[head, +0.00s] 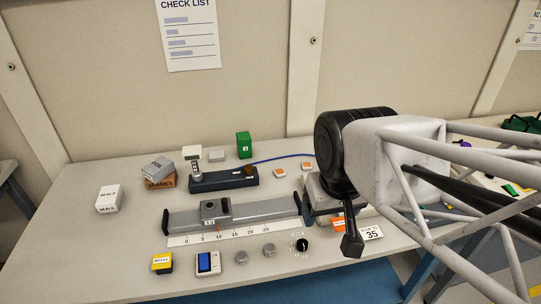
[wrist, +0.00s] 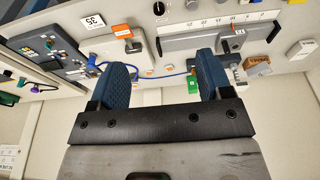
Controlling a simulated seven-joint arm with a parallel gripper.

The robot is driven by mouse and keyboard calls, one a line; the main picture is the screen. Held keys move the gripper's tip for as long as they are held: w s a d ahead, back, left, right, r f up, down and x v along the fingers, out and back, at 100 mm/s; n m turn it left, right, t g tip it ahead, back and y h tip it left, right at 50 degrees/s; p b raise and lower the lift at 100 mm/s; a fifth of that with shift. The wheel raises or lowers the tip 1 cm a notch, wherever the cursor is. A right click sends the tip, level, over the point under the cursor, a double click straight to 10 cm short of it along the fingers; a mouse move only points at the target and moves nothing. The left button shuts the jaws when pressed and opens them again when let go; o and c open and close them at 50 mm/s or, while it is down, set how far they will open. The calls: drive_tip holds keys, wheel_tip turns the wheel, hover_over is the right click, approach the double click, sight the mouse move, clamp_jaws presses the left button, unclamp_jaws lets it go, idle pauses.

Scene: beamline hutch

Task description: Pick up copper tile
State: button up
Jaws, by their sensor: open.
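Two small pale tiles with copper-orange faces lie on the bench behind the rail in the head view, a left one (head: 280,173) and a right one (head: 307,166). I cannot tell which is the copper tile. In the wrist view an orange-faced tile (wrist: 169,71) shows in the gap between my fingers, apart from both. My gripper (wrist: 161,70) is open with nothing between its blue pads. In the head view my gripper (head: 352,244) is partly hidden by my arm and hangs over the bench's right part, to the right of the tiles.
A grey rail with a slider (head: 265,209) and a scale lie in front of the tiles. A dark blue device (head: 222,180) with a blue cable is left of them. A grey box (head: 318,195) is beside my gripper. A green block (head: 244,145) stands behind.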

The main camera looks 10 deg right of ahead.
drive_tip(key=w+n, duration=0.5)
drive_tip(key=w, duration=0.9)
drive_tip(key=n+g, duration=0.3)
drive_tip(key=n, duration=1.2)
hover_over(279, 171)
drive_tip(key=f, duration=2.2)
drive_tip(key=shift+s+d+f, duration=0.1)
drive_tip(key=shift+s+f, duration=0.15)
drive_tip(key=shift+f, duration=0.1)
drive_tip(key=shift+w+f, duration=0.3)
drive_tip(key=shift+f, duration=0.1)
drive_tip(key=shift+f, duration=1.3)
drive_tip(key=shift+f, duration=0.15)
